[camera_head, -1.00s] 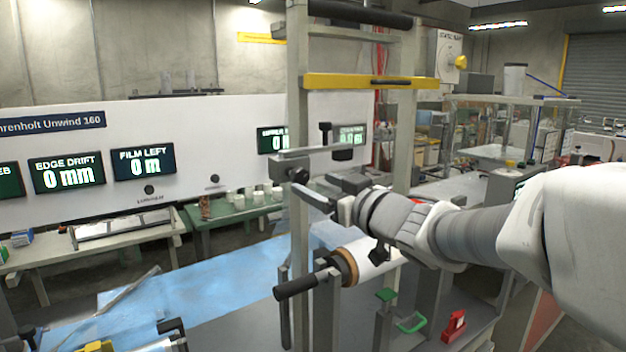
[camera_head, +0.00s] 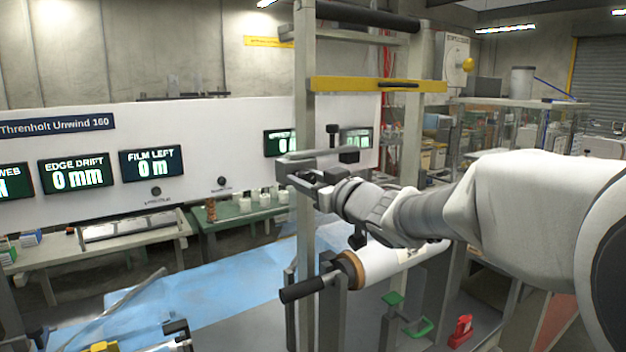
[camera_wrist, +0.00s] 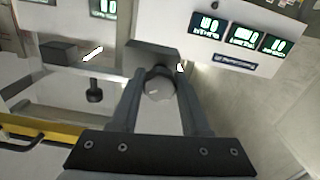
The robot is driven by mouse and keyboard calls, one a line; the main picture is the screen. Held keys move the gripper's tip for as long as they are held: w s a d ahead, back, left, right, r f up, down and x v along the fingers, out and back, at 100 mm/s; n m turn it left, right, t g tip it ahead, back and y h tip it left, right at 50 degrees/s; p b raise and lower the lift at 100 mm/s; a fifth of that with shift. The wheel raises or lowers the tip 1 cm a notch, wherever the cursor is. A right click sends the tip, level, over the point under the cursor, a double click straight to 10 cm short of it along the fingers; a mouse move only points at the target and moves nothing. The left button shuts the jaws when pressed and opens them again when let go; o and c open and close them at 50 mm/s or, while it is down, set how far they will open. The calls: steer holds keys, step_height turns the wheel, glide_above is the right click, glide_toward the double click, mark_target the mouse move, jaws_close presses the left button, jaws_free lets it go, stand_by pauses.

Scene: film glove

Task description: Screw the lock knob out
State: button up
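The lock knob (camera_wrist: 158,84) is a round grey knob with a dark body, mounted on a dark grey block (camera_wrist: 150,57) of the frame. In the wrist view it sits between the tips of my gripper (camera_wrist: 160,80). The two fingers stand on either side of it, and a narrow gap seems to show beside it, so the gripper looks open around it. In the head view my gripper (camera_head: 308,178) is at the left end of the grey crossbar (camera_head: 318,158), by the upright post, and mostly hides the knob.
A black T-shaped screw (camera_head: 332,135) stands on the crossbar, close to the gripper; it also shows in the wrist view (camera_wrist: 95,92). A yellow bar (camera_head: 375,85) crosses above.

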jaws_close()
steer(key=n+b, duration=0.3)
steer(key=n, duration=0.3)
steer(key=shift+f+n, duration=0.1)
steer(key=shift+n, duration=0.2)
steer(key=n+b, duration=0.2)
steer(key=n, duration=0.2)
steer(key=shift+n+b, duration=0.3)
stand_by(0.3)
steer(key=o, duration=0.6)
jaws_free()
